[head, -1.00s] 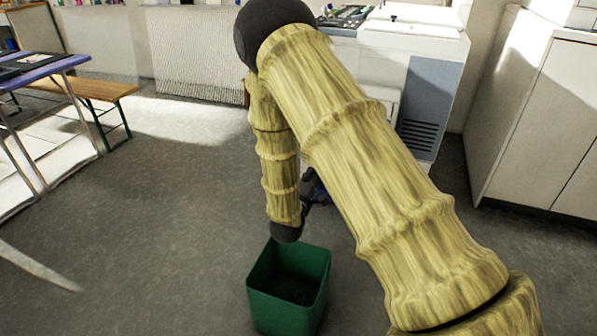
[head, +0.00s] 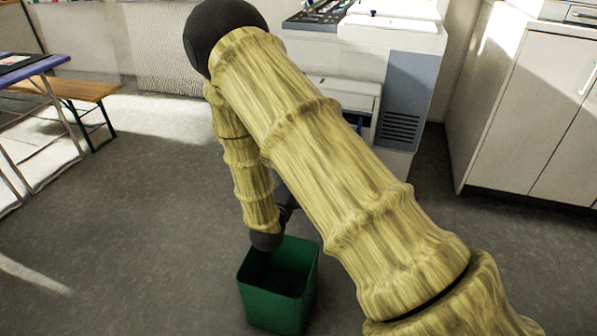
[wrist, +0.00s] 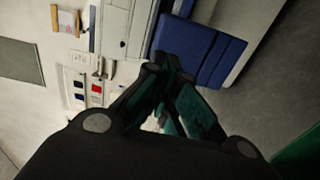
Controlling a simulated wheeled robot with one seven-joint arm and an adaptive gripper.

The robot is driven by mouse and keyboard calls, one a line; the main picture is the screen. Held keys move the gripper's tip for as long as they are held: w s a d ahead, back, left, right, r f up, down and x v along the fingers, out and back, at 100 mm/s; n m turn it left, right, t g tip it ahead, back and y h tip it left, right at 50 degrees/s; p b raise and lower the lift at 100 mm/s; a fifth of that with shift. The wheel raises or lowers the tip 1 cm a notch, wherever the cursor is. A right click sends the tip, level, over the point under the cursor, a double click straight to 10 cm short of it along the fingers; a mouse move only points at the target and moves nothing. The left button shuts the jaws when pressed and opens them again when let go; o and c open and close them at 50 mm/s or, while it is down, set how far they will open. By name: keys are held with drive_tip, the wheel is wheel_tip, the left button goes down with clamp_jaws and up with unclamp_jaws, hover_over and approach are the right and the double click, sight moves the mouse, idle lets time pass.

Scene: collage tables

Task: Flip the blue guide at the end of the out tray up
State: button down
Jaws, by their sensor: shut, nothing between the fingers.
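The white printer (head: 408,37) stands beyond my arm in the head view. A small strip of blue, probably its out tray (head: 352,119), shows in its front opening, partly hidden by my arm. In the wrist view, a blue tray-like piece (wrist: 187,42) with a blue flap-like part (wrist: 222,60) at one side lies just past my fingertips. Which part is the guide I cannot tell for sure. My gripper (wrist: 157,66) is shut and empty, close to the blue piece; contact cannot be told. In the head view my gripper is mostly hidden behind my arm.
A green bin (head: 259,302) stands on the floor below my wrist. White cabinets (head: 520,110) stand at the right. A wooden bench (head: 85,90) and a purple-edged table (head: 35,68) are at the left. The floor between bench and bin is clear.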

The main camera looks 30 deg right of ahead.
drive_tip(key=p+v, duration=0.1)
drive_tip(key=v, duration=0.8)
drive_tip(key=s+f+m+g+y, duration=0.65)
drive_tip(key=s+f+y, duration=0.25)
drive_tip(key=s+f, duration=1.2)
drive_tip(key=s+a+f+m+g+y, duration=0.2)
drive_tip(key=s+f+g, duration=0.1)
drive_tip(key=s, duration=0.5)
drive_tip(key=s+a+f+m+g+y, duration=0.1)
drive_tip(key=s+a+f+g, duration=0.15)
drive_tip(key=s, duration=0.55)
wheel_tip(320, 180, up, 21)
drive_tip(key=p, duration=2.1)
drive_tip(key=shift+d+g, duration=0.4)
drive_tip(key=shift+d, duration=0.05)
